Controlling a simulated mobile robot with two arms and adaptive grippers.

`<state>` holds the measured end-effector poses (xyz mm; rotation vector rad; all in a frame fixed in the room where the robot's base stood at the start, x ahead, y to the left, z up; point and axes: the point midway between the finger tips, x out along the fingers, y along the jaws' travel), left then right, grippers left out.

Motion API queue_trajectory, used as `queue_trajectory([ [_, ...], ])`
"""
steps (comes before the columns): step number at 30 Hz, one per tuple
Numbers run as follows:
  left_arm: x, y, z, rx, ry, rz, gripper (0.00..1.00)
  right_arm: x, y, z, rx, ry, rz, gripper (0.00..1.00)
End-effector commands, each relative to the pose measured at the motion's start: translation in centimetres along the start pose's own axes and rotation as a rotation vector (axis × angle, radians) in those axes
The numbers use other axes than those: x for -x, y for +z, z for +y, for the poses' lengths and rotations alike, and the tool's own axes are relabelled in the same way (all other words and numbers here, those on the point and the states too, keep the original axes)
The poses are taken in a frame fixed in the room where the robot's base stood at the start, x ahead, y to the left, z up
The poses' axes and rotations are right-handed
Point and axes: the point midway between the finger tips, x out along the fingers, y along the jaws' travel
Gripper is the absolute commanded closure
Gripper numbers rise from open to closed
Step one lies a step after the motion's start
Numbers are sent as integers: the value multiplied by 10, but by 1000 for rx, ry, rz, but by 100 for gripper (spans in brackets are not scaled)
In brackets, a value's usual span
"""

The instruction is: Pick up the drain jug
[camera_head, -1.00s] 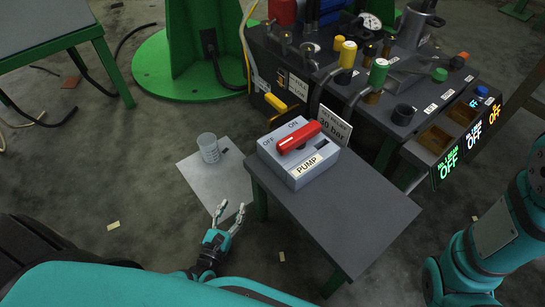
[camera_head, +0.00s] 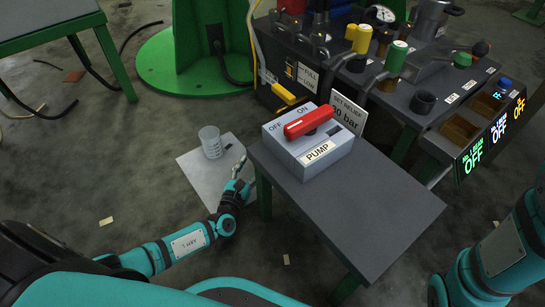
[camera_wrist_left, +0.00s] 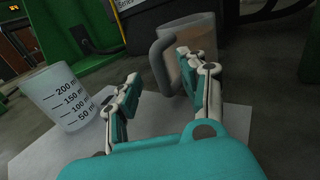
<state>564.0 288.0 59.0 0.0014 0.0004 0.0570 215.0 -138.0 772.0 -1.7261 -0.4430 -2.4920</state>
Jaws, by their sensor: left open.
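The jug (camera_wrist_left: 194,48), translucent with a grey handle (camera_wrist_left: 158,66) and brownish contents, stands ahead of my left gripper in the left wrist view. I cannot make it out in the head view. My left gripper (camera_head: 240,172) is low beside the small table, over the pale sheet's near edge. In the left wrist view my left gripper (camera_wrist_left: 157,78) is open, with the handle showing between its fingers; I cannot tell if they touch it. My right gripper is out of view; only part of that arm shows at the right.
A graduated beaker (camera_head: 211,142) stands on the pale sheet (camera_head: 202,174), left of the gripper; it also shows in the left wrist view (camera_wrist_left: 62,97). The small table (camera_head: 370,214) with the red-handled pump box (camera_head: 312,150) is close to the gripper's right. Valve equipment stands behind.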

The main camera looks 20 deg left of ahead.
Motion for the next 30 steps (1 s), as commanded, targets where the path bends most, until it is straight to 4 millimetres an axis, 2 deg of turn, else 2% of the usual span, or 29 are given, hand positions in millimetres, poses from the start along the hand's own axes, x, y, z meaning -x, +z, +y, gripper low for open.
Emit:
queue_trajectory([
  [3, -11, -1, 0, 2, 1, -1, 57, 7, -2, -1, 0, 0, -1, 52],
  [10, -12, 1, 0, 1, 1, 0, 57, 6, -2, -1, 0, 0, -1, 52],
  [20, -12, 1, 0, 2, 0, 0, 99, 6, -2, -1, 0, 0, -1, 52],
  [30, -12, 2, 0, 3, 2, -4, 100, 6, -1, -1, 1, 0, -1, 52],
])
